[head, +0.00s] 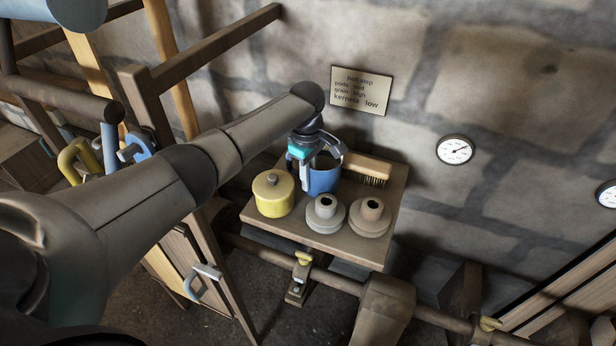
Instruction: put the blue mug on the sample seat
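The blue mug (323,181) stands upright on a small wooden shelf table (345,246) against the stone wall. My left gripper (305,178) points down at the mug's left side, with its fingers in front of or at the rim. The gripper partly hides the mug. I cannot tell whether the fingers touch it or how far apart they are. My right gripper is not in view. I cannot make out which thing is the sample seat.
A yellow lidded pot (273,194), a pale grey stepped piece (325,215) and a brownish one (370,217) crowd the table's front. A sign (361,90) and a gauge (455,150) are on the wall.

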